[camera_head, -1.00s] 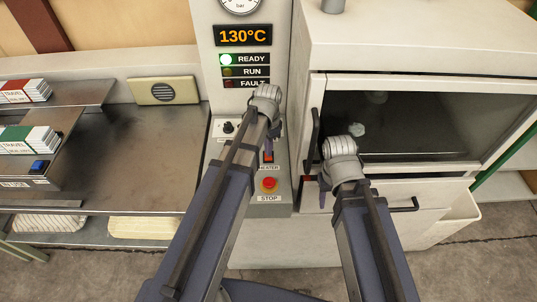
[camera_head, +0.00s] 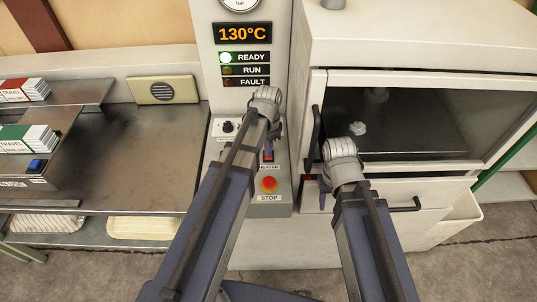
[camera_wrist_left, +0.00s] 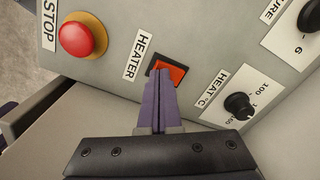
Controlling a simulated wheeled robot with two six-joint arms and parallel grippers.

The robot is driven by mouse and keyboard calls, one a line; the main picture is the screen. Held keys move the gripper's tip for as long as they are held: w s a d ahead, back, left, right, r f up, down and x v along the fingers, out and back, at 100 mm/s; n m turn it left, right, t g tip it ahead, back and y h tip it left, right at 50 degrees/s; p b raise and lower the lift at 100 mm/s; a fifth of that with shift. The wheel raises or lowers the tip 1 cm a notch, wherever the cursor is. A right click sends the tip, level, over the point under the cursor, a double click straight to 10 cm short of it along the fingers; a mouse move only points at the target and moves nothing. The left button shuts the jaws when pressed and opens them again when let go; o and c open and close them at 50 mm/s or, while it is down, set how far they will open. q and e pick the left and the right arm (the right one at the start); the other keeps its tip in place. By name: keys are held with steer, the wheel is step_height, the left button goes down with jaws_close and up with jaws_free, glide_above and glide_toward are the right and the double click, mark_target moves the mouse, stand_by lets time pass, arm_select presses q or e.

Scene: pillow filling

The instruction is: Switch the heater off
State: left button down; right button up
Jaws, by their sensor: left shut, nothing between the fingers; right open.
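The heater switch is an orange-red rocker (camera_wrist_left: 172,70) beside the HEATER label, on the sloping control panel. In the head view the switch (camera_head: 268,156) is partly covered by my left arm. My left gripper (camera_wrist_left: 160,74) is shut and empty, its purple fingertips at the switch's edge, overlapping part of it. I cannot tell whether they touch, or which way the rocker is set. My right gripper (camera_head: 322,200) is open, in front of the cabinet near the door handle; its fingers are mostly hidden behind its wrist.
The red STOP button (camera_wrist_left: 82,35) on its yellow ring is close to the switch. The black HEAT °C knob (camera_wrist_left: 238,105) is on the other side. The cabinet handle (camera_head: 314,139) is near both arms.

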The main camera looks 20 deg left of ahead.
arm_select(q)
steer(key=shift+f+b, duration=0.3)
arm_select(e)
steer(key=shift+f, duration=0.35)
arm_select(q)
steer(key=shift+r, duration=0.1)
arm_select(e)
steer(key=shift+r, duration=0.1)
arm_select(q)
step_height(320, 180, up, 7)
steer(key=p, duration=0.7)
arm_select(e)
step_height(320, 180, up, 7)
arm_select(q)
steer(key=shift+s, duration=0.1)
arm_select(e)
steer(key=shift+s, duration=0.1)
